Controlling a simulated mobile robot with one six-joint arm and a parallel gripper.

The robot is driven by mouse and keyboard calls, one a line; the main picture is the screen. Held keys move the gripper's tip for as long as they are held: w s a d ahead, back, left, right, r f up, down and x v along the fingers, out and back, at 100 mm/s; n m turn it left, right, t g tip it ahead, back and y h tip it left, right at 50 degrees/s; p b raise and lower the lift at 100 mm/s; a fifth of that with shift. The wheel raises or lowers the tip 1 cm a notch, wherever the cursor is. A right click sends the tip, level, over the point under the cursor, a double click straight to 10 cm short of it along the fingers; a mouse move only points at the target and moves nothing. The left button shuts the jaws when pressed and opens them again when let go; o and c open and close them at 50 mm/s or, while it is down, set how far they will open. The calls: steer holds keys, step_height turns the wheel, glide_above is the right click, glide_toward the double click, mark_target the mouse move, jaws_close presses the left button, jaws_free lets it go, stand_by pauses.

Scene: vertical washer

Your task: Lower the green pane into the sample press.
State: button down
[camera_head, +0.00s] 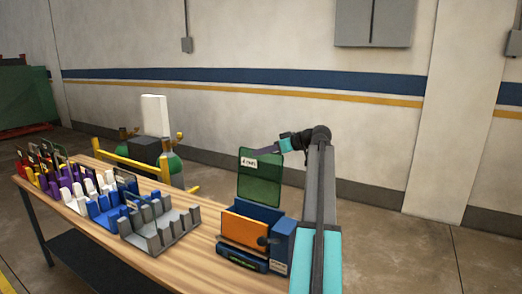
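The green pane (259,185) is upright, with a white label near its upper left corner. It stands over the sample press (282,243), a blue body with an orange front plate (244,229) and a dark knob. The pane's lower edge is at or just behind the press's top; the press hides whether it has entered. My gripper (266,151) reaches in from the right and is shut on the pane's top edge. The fingertips are small and partly hidden by the pane.
Grey (160,232), blue, white and purple slotted racks stand in a row on the wooden table (205,262) left of the press; some hold panes. Bare tabletop lies between the grey rack and the press. A yellow-railed cart (130,162) stands behind the table.

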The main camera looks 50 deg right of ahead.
mark_target(259, 182)
steer(key=shift+a+f, duration=0.2)
steer(key=shift+f, duration=0.9)
steer(key=shift+s+a+f+b, duration=0.1)
steer(key=shift+a+f+b, duration=0.15)
steer(key=shift+f+b, duration=1.35)
steer(key=shift+s+a+f+b, duration=0.1)
steer(key=shift+a+f+b, duration=0.15)
steer(key=shift+f+b, duration=1.35)
steer(key=shift+a+f+b, duration=0.25)
steer(key=shift+f+b, duration=0.5)
steer(key=shift+f, duration=1.65)
steer(key=c, duration=1.9)
jaws_free()
steer(key=shift+f, duration=0.1)
steer(key=shift+r+p, duration=0.9)
steer(key=shift+r, duration=3.1)
